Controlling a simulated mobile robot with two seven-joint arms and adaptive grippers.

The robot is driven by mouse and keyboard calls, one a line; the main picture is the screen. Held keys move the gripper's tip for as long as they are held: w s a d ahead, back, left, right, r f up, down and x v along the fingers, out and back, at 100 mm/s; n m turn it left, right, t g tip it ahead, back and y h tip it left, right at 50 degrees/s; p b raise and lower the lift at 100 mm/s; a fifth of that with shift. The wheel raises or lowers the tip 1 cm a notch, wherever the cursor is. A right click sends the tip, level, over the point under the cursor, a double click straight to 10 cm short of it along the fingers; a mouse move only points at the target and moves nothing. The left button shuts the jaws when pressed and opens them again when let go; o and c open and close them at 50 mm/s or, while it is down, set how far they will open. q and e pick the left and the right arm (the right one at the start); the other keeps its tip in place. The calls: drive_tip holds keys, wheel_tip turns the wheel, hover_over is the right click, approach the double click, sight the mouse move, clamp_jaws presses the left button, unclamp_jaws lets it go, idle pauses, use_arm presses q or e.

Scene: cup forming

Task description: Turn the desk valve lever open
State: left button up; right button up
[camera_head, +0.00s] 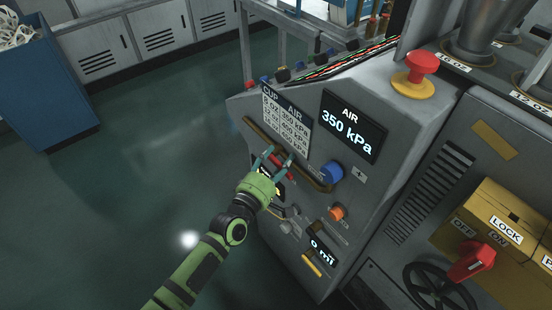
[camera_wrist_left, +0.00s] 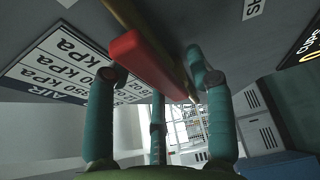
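The desk valve lever is a red bar (camera_head: 284,171) on the brass pipe (camera_head: 258,132) along the sloping face of the grey desk. In the left wrist view the red lever (camera_wrist_left: 148,64) runs roughly in line with the pipe (camera_wrist_left: 120,12). My left gripper (camera_head: 278,160), green with teal fingers, is at the lever. Its fingers (camera_wrist_left: 157,80) are spread apart, with the lever between and just beyond the tips. I cannot tell whether any fingertip touches it. The gripper hides part of the panel below the lever. My right gripper is out of view.
A blue knob (camera_head: 332,171) and an orange knob (camera_head: 337,213) sit right of the lever. The AIR display (camera_head: 350,125) reads 350 kPa. A red emergency button (camera_head: 422,64) tops the desk. A yellow lockout box (camera_head: 495,225) stands at right.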

use_arm(q)
drive_tip(key=shift+w+a+f, duration=0.1)
drive_tip(key=shift+a, duration=0.2)
drive_tip(key=v, duration=1.2)
drive_tip(key=shift+d, duration=0.1)
idle(0.3)
